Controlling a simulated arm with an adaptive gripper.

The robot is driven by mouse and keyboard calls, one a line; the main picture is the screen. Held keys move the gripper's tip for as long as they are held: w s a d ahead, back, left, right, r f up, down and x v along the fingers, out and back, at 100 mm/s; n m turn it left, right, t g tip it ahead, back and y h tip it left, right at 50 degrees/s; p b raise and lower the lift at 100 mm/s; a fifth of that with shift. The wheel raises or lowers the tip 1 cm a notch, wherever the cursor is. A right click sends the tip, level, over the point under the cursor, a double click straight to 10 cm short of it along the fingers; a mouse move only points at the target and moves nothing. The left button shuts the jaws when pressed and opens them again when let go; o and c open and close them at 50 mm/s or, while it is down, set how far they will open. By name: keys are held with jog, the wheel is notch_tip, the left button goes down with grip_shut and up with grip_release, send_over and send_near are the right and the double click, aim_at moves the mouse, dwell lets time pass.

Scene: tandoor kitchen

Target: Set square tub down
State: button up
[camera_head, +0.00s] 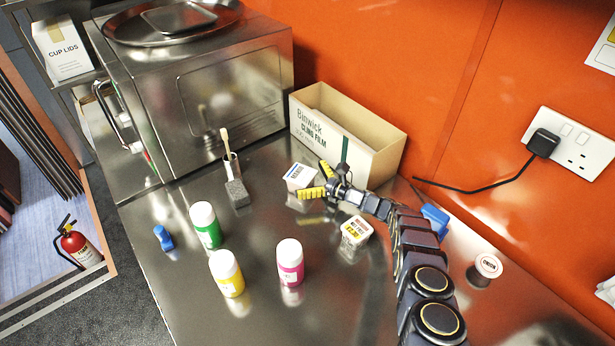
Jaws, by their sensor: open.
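A small white square tub (297,178) with a dark label on top stands on the steel counter (335,305), in front of the cling film box. My gripper (318,181) is open, its yellow-padded fingers spread just right of this tub. No tub is lifted in the fingers. Whether a finger touches the tub is hard to tell. A second square tub (355,232), with a red and yellow label, stands on the counter below my gripper, left of my arm. I cannot tell which of the two the task means.
An open cling film box (375,155) stands behind my gripper. Green (205,224), yellow (227,272) and pink (290,262) bottles stand in front. A grey block (237,193), blue item (163,237) and onion pot (485,268) are nearby. A cable (470,190) runs at the wall.

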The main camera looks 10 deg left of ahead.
jog(key=shift+s+d, duration=0.15)
jog(key=shift+d, duration=0.35)
jog(key=v, duration=0.4)
jog(key=shift+d+r, duration=0.1)
jog(key=shift+r, duration=0.25)
jog(key=s+a+r+n+g, duration=0.2)
jog(key=s+r+n+g, duration=0.15)
jog(key=r, duration=0.45)
jog(key=s+a+r+n+g, duration=0.2)
jog(key=s+a+r+n, duration=0.15)
jog(key=r, duration=0.45)
jog(key=s+d+r+n+g+h, duration=0.1)
jog(key=s+r+n+g+h, duration=0.45)
jog(key=s, duration=0.75)
jog(key=s+d+r+n+h, duration=0.1)
jog(key=s+d+n+h, duration=0.2)
jog(key=s+d, duration=0.3)
jog(key=s+d+r+n+t+h, duration=0.1)
jog(key=s+d+r+n+h, duration=0.1)
jog(key=s+d, duration=0.4)
jog(key=s+d+r+n+t+h, duration=0.1)
jog(key=s+d+n+h, duration=0.4)
jog(key=s, duration=0.9)
jog(key=shift+s+d+r+h, duration=0.3)
jog(key=shift+s+d+h, duration=0.1)
jog(key=shift+h, duration=0.25)
jog(key=shift+w, duration=0.1)
